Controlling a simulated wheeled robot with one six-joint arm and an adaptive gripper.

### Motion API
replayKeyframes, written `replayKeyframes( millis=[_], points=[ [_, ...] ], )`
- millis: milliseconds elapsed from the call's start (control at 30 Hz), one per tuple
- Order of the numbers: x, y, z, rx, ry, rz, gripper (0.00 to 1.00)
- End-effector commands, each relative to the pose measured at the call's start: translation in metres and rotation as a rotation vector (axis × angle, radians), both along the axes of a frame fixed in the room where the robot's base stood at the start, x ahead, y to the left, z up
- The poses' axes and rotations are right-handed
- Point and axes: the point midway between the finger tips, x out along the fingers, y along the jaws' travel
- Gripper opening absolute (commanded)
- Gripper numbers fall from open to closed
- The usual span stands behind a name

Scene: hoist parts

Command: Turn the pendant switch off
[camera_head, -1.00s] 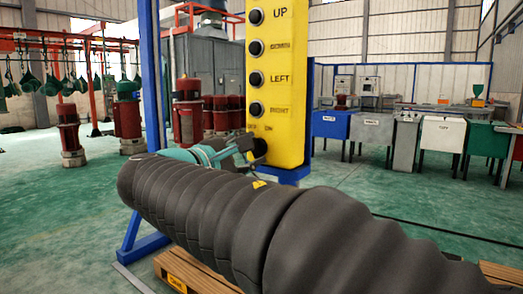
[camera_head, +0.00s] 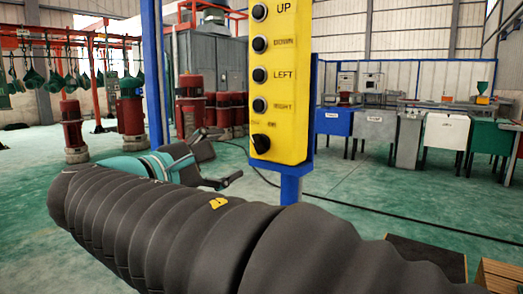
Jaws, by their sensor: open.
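The yellow pendant (camera_head: 290,95) stands upright on a blue post, right of the middle of the head view. It has a column of black round buttons labelled UP, DOWN, LEFT and RIGHT. The black rotary switch (camera_head: 261,143) is at its bottom, below two small blurred labels. The switch is in full view, but its exact pointing is too small to read surely. My gripper (camera_head: 227,162) is open and empty, left of and slightly below the switch. A gap shows between it and the pendant in the picture.
The blue post (camera_head: 290,187) runs down below the pendant, behind my dark arm. Red cylindrical machines (camera_head: 130,117) and worktables (camera_head: 362,127) stand farther back.

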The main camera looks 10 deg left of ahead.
Motion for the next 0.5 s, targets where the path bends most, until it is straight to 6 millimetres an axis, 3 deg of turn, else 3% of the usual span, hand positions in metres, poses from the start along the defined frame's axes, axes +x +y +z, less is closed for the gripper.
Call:
replayKeyframes(
  millis=[200, 500],
  points=[
    [-0.026, 0.011, 0.0, 0.0, 0.0, 0.001, 0.71],
    [-0.033, 0.014, 0.0, 0.001, 0.001, 0.0, 0.71]
  ],
)
